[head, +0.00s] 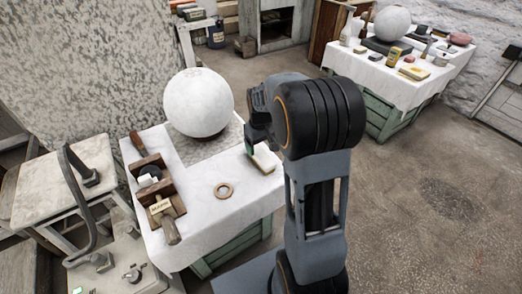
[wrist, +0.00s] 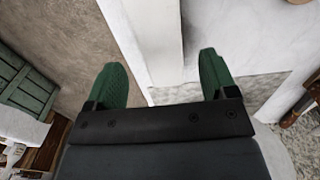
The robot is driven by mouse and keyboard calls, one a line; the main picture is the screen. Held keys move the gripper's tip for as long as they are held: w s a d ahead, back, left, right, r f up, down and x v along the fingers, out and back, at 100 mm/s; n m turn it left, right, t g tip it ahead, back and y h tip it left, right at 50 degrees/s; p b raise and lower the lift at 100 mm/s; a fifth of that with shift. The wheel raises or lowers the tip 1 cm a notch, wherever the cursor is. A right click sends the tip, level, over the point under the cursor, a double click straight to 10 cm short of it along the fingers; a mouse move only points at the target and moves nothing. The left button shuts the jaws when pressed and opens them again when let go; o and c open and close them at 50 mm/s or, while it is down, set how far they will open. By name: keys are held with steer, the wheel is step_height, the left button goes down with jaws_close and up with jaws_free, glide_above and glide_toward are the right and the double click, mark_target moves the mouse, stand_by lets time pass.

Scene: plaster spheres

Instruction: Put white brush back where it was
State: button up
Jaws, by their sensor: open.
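A pale block with a tan lower edge (head: 264,159), which may be the white brush, lies on the white-covered table (head: 207,225) near its right edge. My gripper (head: 250,150) is at its left end, with a green finger showing. In the wrist view my gripper (wrist: 160,78) is open, its two green fingers apart. A long white piece (wrist: 158,35), seemingly the same block, extends from between the fingertips away from me. Neither finger clearly presses on it. Bristles cannot be made out.
A large plaster sphere (head: 198,102) stands at the back of the table. A wooden rack (head: 166,203) with a label is at the left, beside a brown-handled tool (head: 138,144). Another table with tools (head: 365,66) stands behind.

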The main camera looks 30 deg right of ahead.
mark_target(261, 153)
step_height(261, 153, up, 6)
steer(key=p, duration=0.1)
steer(key=s+a+r+t, duration=0.1)
steer(key=s+a, duration=0.3)
steer(key=s, duration=0.4)
steer(key=s+a+r+m+t, duration=0.1)
steer(key=s+a, duration=0.4)
steer(key=s, duration=0.2)
steer(key=shift+s+a+r+t, duration=0.15)
steer(key=shift+s+r+t, duration=0.15)
steer(key=shift+s+t, duration=0.1)
steer(key=shift+r+p, duration=0.15)
steer(key=shift+p, duration=0.2)
